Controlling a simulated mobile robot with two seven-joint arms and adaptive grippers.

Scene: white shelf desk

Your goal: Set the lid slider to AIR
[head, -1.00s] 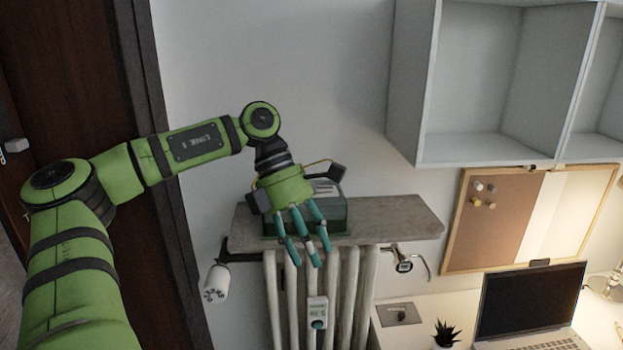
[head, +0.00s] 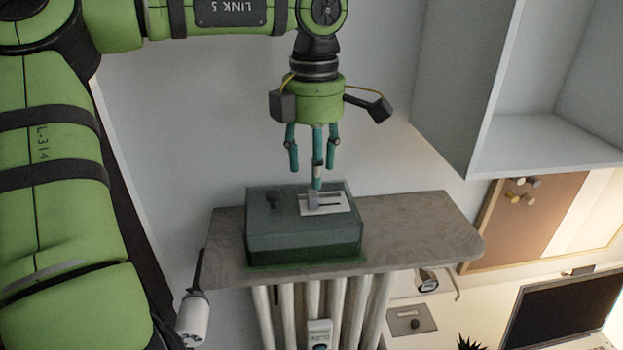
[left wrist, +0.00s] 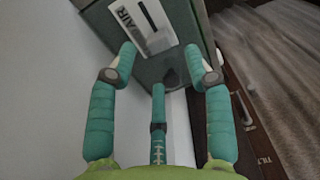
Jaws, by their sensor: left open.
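A dark green box (head: 300,238) sits on the shelf above the radiator. Its lid has a white plate (head: 335,206) with a dark slot and a grey slider (head: 312,200) at the slot's left end in the head view. A dark knob (head: 275,201) stands left of the plate. The left wrist view shows the plate (left wrist: 160,38) with the letters AIR beside the slot. My left gripper (head: 315,175) is open and empty, its three teal fingers pointing down above the lid. One fingertip is right by the slider; whether it touches I cannot tell.
The box stands on a grey-brown shelf (head: 420,225) with bare room to its right. A wall cabinet (head: 545,140) hangs at the upper right. A corkboard (head: 525,215) and a laptop (head: 565,310) are further right and lower.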

